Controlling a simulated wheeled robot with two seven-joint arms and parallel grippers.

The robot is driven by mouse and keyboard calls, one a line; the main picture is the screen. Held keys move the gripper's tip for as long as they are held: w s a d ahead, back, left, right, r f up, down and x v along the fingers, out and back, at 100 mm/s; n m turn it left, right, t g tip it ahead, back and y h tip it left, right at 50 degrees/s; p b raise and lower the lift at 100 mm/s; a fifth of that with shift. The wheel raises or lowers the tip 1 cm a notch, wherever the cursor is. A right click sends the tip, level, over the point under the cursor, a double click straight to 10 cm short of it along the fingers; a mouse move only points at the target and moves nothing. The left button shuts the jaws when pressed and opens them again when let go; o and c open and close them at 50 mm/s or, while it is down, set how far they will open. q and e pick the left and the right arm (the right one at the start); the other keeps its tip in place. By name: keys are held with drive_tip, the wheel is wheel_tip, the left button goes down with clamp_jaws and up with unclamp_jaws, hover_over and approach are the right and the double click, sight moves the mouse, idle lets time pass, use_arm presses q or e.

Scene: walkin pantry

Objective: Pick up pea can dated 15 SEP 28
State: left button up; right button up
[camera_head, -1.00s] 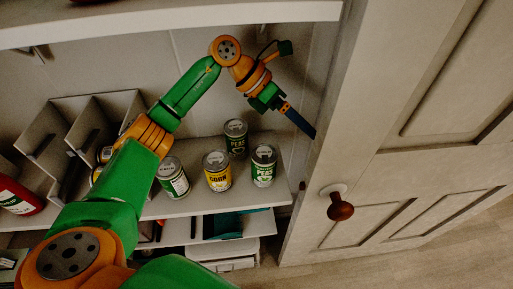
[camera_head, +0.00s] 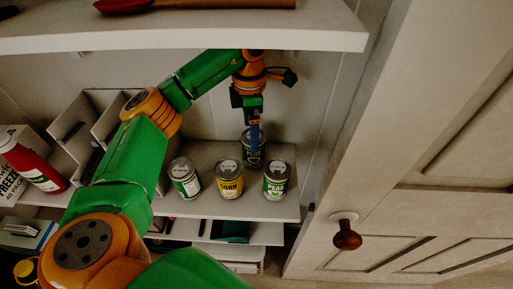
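Several cans stand upright on the middle shelf (camera_head: 205,208). A dark green peas can (camera_head: 246,156) is at the back. In front of it are a white-and-green can (camera_head: 184,182), a yellow corn can (camera_head: 229,185) and a green-and-white peas can (camera_head: 276,185). Lid markings are too small to read, so I cannot tell which carries 15 SEP 28. My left gripper (camera_head: 256,146) points down at the back peas can, its blue finger overlapping that can's front in view. Whether it touches, and whether the fingers are apart, I cannot tell. My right gripper is not in view.
An upper shelf (camera_head: 200,40) hangs over the cans, close to my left arm. Grey dividers (camera_head: 75,125) and a red bottle (camera_head: 40,165) are at left. A cabinet door (camera_head: 400,150) with a round knob (camera_head: 346,235) stands open at right. Free shelf lies between dividers and cans.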

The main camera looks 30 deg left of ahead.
sight(254, 160)
use_arm(q)
drive_tip(key=f, duration=0.6)
drive_tip(key=shift+w+d+f+p, duration=0.1)
drive_tip(key=shift+w+f+p, duration=0.15)
drive_tip(key=shift+f+p, duration=0.1)
clamp_jaws()
drive_tip(key=shift+r, duration=0.1)
